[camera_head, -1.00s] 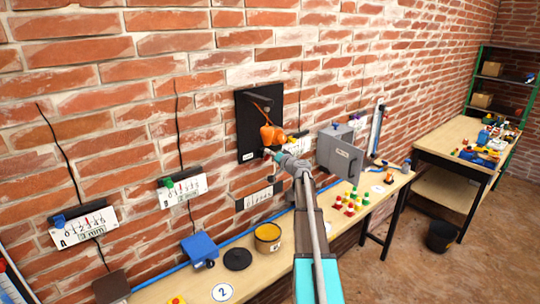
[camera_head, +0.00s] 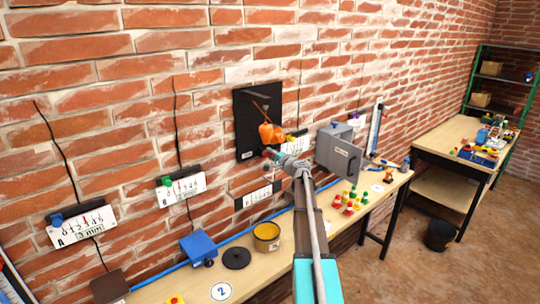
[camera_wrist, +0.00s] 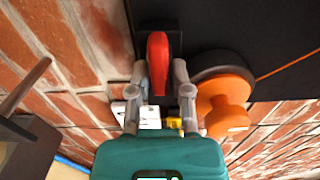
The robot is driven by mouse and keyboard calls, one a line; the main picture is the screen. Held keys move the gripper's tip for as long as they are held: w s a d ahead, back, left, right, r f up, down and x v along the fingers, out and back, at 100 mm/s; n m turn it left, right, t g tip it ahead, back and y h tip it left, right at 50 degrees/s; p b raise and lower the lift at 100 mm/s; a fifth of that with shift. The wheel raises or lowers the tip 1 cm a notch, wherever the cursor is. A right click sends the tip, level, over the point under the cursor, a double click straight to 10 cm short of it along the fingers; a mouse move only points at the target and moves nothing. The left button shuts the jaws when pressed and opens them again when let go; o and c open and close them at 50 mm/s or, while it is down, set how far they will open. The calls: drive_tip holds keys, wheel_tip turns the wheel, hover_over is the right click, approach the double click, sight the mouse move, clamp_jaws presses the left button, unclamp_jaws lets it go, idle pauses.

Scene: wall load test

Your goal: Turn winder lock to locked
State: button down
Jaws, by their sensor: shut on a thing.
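The winder is on a black board (camera_head: 246,118) on the brick wall, with an orange part (camera_head: 270,133). In the wrist view the orange knob (camera_wrist: 228,100) sits on a dark round drum at right, with an orange cord running off to the right. A red lever (camera_wrist: 158,50), which looks like the winder lock, points down beside the drum. My gripper (camera_wrist: 159,82) has one finger on each side of the red lever and is shut on it. In the head view my gripper (camera_head: 268,153) is at the board's lower right; its fingertips and the lever are hard to make out.
A grey box (camera_head: 338,150) with its door open is close right of my arm. Gauge plates (camera_head: 80,227) hang at left. The bench below holds a yellow tub (camera_head: 267,237), a blue box (camera_head: 199,248) and several small coloured pieces (camera_head: 350,200).

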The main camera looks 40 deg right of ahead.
drive_tip(key=shift+s+a, duration=0.1)
idle(0.3)
drive_tip(key=c, duration=0.6)
unclamp_jaws()
drive_tip(key=shift+c, duration=0.2)
drive_tip(key=s+d, duration=0.1)
drive_tip(key=s, duration=1.1)
drive_tip(key=shift+w, duration=0.1)
